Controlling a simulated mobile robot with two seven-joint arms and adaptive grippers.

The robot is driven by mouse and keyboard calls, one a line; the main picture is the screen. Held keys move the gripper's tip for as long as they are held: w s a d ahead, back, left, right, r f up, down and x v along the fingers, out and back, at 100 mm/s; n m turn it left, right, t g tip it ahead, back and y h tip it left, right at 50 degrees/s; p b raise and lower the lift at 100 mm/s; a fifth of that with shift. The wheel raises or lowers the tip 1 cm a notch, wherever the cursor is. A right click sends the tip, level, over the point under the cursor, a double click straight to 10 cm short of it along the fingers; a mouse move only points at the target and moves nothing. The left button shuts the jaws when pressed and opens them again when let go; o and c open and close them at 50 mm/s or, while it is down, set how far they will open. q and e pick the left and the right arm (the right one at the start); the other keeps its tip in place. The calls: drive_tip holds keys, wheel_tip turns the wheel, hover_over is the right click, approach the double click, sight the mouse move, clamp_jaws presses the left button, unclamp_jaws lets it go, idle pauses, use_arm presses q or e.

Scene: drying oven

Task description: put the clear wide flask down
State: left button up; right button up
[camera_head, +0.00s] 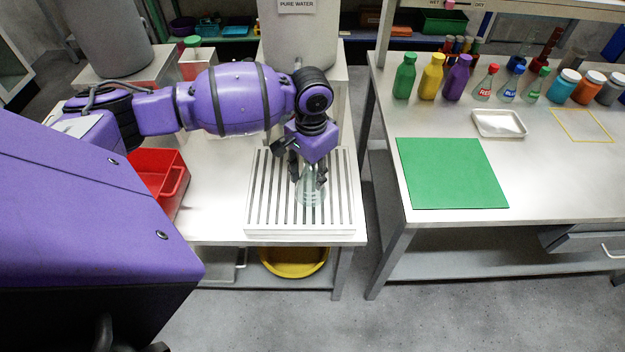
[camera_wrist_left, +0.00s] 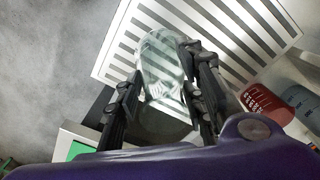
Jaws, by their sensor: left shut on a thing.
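The clear wide flask (camera_head: 311,194) is at the slatted white drain rack (camera_head: 262,228) on the left table. My left gripper (camera_head: 308,180) is shut on the flask from above. In the left wrist view the flask (camera_wrist_left: 160,62) shows between the two dark fingers of my left gripper (camera_wrist_left: 162,95), with the rack's slats (camera_wrist_left: 220,30) behind it. The flask looks upright or nearly so in the head view. I cannot tell whether its base touches the slats. My right gripper is not in view.
A red bin (camera_head: 172,185) stands left of the rack. A pure water tank (camera_head: 297,45) stands behind it. The right table holds a green mat (camera_head: 452,173), a white tray (camera_head: 499,124) and several bottles. A gap separates the tables.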

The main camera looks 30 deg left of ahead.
sight(312, 181)
use_arm(q)
drive_tip(key=shift+w+f, duration=0.2)
drive_tip(key=shift+f, duration=0.2)
drive_tip(key=shift+a+f, duration=0.1)
drive_tip(key=shift+f, duration=1.2)
drive_tip(key=shift+f, duration=0.15)
drive_tip(key=o, duration=1.2)
drive_tip(key=shift+o, duration=0.2)
